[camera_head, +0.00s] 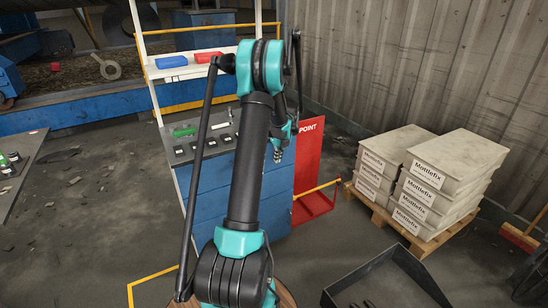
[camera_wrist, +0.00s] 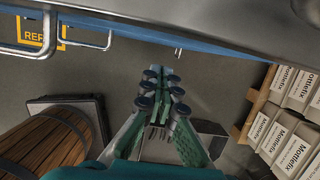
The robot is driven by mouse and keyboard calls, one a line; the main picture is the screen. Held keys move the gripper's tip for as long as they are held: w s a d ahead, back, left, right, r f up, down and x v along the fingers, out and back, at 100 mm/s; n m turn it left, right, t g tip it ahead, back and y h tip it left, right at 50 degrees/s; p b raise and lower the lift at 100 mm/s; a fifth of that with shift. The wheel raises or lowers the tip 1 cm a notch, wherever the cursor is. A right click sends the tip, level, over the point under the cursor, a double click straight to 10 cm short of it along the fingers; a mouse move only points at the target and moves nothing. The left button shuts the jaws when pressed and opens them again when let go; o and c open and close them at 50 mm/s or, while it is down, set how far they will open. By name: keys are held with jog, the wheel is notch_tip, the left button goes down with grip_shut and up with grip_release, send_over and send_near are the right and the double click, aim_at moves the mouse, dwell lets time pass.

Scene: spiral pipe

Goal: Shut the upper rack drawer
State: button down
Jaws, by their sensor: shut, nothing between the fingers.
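The blue drawer rack (camera_head: 212,192) stands under the grey worktop in the head view, largely hidden behind my arm. I cannot tell the upper drawer apart there or see how far it is out. In the wrist view a blue front (camera_wrist: 190,37) runs below a grey edge, with metal bar handles (camera_wrist: 90,43) sticking out at the upper left. My gripper (camera_wrist: 161,78) is shut and empty, its fingertips a little below the blue front in the picture. In the head view my gripper (camera_head: 278,150) is at the rack's right side, partly hidden by my arm; contact is unclear.
A grey worktop (camera_head: 222,142) holds small black items and a green one. A red panel (camera_head: 308,150) stands right of the rack. Mottlefix boxes (camera_head: 440,185) sit on a pallet at the right. A dark open bin (camera_head: 390,280) is at the front.

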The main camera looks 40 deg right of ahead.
jog(key=s+d+v, duration=0.1)
jog(key=v, duration=0.9)
jog(key=w+a+r+n, duration=0.1)
jog(key=a+r+n, duration=0.1)
jog(key=a+n, duration=1.05)
jog(key=w+a+r+n, duration=0.1)
jog(key=a+n, duration=0.4)
jog(key=a, duration=1.5)
jog(key=s+a+f+n, duration=0.2)
jog(key=s+a+n, duration=0.6)
jog(key=a+n, duration=0.2)
jog(key=s+a+f+n+t, duration=0.1)
jog(key=s+a+f+n, duration=0.2)
jog(key=s+a+n, duration=0.5)
jog(key=a+n, duration=0.3)
jog(key=a, duration=0.1)
jog(key=shift+s+y, duration=0.3)
jog(key=shift+f, duration=0.15)
